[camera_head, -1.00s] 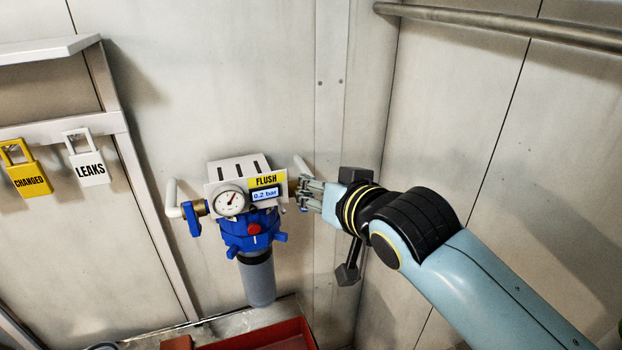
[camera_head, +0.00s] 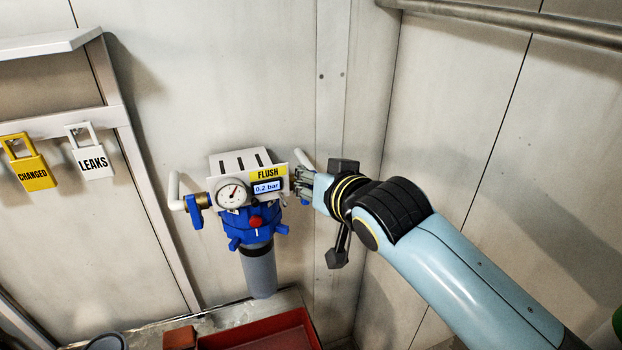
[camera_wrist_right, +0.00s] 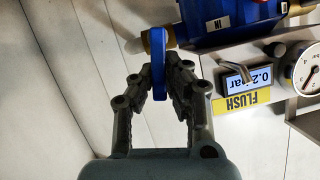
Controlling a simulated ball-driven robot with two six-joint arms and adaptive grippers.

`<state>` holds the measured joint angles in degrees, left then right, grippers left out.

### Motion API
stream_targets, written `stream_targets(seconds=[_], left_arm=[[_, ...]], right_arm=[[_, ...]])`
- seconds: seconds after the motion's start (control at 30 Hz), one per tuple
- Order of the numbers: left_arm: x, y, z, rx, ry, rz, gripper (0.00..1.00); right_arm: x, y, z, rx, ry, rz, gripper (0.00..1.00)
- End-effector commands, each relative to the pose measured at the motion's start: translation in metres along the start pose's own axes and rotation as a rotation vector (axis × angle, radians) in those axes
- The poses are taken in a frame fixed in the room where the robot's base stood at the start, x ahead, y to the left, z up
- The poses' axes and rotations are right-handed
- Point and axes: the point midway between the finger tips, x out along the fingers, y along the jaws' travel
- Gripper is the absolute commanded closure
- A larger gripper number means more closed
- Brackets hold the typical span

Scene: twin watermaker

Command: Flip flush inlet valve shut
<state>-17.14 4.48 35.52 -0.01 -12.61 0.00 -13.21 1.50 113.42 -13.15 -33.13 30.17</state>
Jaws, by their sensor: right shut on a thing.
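The flush unit (camera_head: 250,172) is on the back wall, with a yellow FLUSH label, a 0.2 bar display and a round gauge. Its blue filter head (camera_head: 254,225) has a red button and a grey bowl below. In the right wrist view, the inlet valve's blue lever (camera_wrist_right: 159,62) sits on a brass fitting (camera_wrist_right: 148,40) beside the IN mark. My right gripper (camera_wrist_right: 163,85) is shut on this lever, one finger on each side. In the head view my right gripper (camera_head: 303,187) is at the unit's right side and hides most of the lever. My left gripper is not in view.
A second blue lever (camera_head: 194,211) hangs at the unit's left side by a white pipe (camera_head: 175,190). A red tray (camera_head: 262,338) lies below. Yellow CHANGED (camera_head: 31,170) and white LEAKS (camera_head: 92,158) padlock tags hang at left. The right wall is close to my arm.

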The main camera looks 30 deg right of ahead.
Motion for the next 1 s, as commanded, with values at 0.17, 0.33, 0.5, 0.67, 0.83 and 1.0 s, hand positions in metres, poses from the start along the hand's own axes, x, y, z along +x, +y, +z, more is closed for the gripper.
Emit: stream_targets(seconds=[0.17,0.33,0.5,0.67,0.83,1.0], left_arm=[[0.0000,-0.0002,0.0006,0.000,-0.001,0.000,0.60],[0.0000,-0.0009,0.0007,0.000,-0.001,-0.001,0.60],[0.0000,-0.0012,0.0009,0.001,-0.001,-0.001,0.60],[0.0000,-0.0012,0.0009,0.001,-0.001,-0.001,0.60],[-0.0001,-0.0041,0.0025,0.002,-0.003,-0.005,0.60],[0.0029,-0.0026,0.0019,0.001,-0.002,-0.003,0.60]], right_arm=[[0.0002,-0.0051,0.0004,-0.100,-0.001,0.043,1.00],[0.0001,-0.0044,0.0003,-0.108,-0.001,0.045,1.00],[0.0001,-0.0044,0.0003,-0.107,-0.001,0.045,0.77],[0.0001,-0.0045,0.0003,-0.106,-0.001,0.044,0.77],[0.0001,-0.0033,0.0004,-0.086,-0.001,0.036,0.77],[-0.0090,0.0011,0.0014,0.006,0.000,-0.003,0.77]])
